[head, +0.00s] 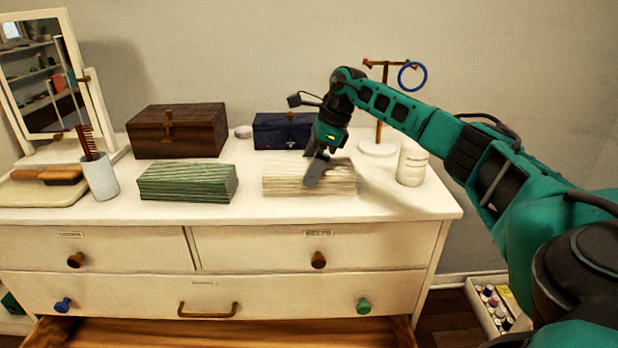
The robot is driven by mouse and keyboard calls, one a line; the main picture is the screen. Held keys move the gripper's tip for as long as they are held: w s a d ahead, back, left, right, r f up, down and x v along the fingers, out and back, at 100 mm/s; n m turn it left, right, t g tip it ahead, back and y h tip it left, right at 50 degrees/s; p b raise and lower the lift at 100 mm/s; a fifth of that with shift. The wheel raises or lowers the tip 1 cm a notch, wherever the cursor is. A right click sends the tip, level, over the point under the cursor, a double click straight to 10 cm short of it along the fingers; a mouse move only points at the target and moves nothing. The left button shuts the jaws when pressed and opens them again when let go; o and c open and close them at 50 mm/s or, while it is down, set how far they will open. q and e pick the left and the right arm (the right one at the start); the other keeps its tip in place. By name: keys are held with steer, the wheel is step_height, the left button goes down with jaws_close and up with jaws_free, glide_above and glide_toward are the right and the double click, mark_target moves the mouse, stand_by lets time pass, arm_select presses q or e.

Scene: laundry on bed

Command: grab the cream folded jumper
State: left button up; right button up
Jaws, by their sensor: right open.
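The cream folded jumper (340,182) lies as a flat, ribbed stack on top of the white dresser (250,212), right of the middle. My right gripper (316,178) points down over the jumper, with its dark fingers in front of the jumper's middle. It is open. I cannot tell whether the fingers touch the jumper. The gripper hides part of the jumper's back and middle. My left gripper is not in view.
A green folded garment (187,183) lies left of the jumper. A dark blue box (280,131) and a brown wooden box (177,131) stand behind. A cream candle-like cylinder (412,165) and a stand with a blue ring (412,77) are at right. A lower drawer (220,332) is open.

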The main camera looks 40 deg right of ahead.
steer(key=c, duration=0.9)
steer(key=shift+r, duration=0.15)
